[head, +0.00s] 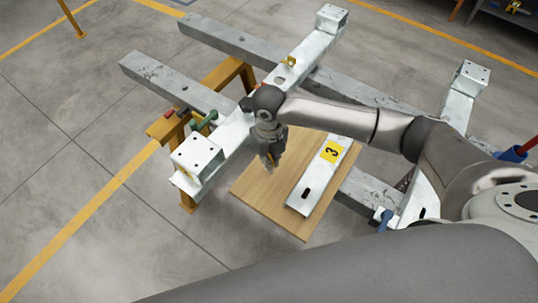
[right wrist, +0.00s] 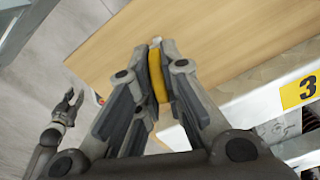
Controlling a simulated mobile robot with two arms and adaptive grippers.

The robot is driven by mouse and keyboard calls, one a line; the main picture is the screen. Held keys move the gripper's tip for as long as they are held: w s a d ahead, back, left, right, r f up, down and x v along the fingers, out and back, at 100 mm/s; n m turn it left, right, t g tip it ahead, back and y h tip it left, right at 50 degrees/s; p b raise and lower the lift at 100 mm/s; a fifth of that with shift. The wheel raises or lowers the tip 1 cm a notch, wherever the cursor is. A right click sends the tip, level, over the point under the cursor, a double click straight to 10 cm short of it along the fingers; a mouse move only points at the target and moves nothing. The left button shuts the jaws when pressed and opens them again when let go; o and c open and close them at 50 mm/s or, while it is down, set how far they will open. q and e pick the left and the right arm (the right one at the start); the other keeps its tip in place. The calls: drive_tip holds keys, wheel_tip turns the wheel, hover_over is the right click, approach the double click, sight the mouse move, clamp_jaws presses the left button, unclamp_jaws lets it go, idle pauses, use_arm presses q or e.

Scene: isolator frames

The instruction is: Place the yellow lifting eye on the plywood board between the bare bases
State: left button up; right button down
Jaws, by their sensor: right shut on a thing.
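My right gripper (head: 268,165) is shut on the yellow lifting eye (right wrist: 158,76), which stands edge-on between its fingers in the right wrist view. In the head view the gripper hides most of the eye. The gripper points down over the left part of the plywood board (head: 255,187); I cannot tell whether the eye touches the board, which also shows in the right wrist view (right wrist: 215,30). My left gripper (right wrist: 70,106) shows small at the left of the right wrist view, its fingers apart and empty. I cannot tell which parts are the bare bases.
A galvanized channel with a yellow number 3 label (head: 331,151) lies on the board, right of the gripper. A steel beam with a raised end block (head: 198,153) runs left of the board. Another yellow piece (head: 290,61) sits farther along it. Open floor (head: 130,220) lies left.

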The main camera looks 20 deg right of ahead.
drive_tip(key=shift+f, duration=0.15)
drive_tip(key=shift+f, duration=0.1)
drive_tip(key=c, duration=1.6)
unclamp_jaws()
drive_tip(key=shift+o, duration=0.2)
wheel_tip(320, 180, up, 12)
drive_tip(key=b, duration=0.1)
drive_tip(key=shift+s+a, duration=0.1)
